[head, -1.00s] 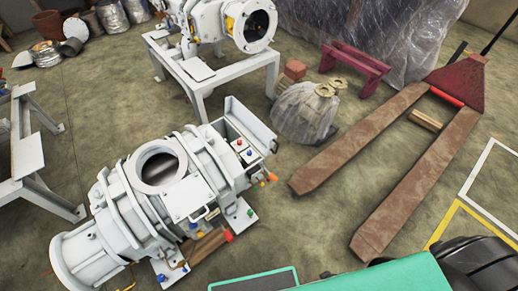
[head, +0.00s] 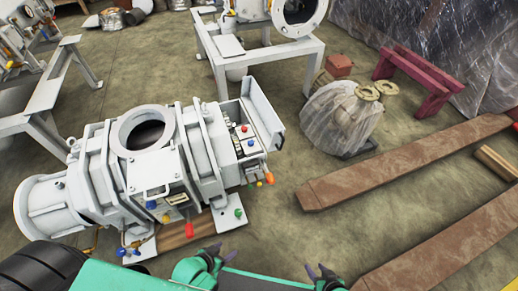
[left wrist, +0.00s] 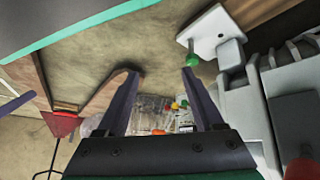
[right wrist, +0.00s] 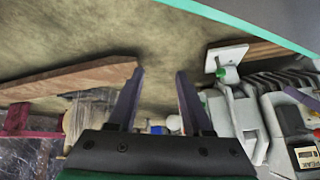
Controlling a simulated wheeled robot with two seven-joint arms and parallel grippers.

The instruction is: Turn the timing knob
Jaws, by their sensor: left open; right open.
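The white screw vacuum machine (head: 150,165) lies across the left and middle of the head view. It carries several coloured knobs: a red one (head: 188,230), a green one (head: 238,212), an orange one (head: 270,178) and blue ones (head: 151,204). I cannot tell which is the timing knob. My left gripper (head: 216,252) is open and empty in front of the machine; in the left wrist view a green knob (left wrist: 192,60) shows by the right fingertip. My right gripper (head: 325,270) is open and empty, to the right of the machine, apart from it.
A rusty pallet-jack fork (head: 400,165) lies at the right. A plastic-wrapped object (head: 340,118) stands behind. A white stand (head: 262,50) with a similar machine is at the back, another frame (head: 45,110) at the left. Floor (head: 265,225) between machine and forks is clear.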

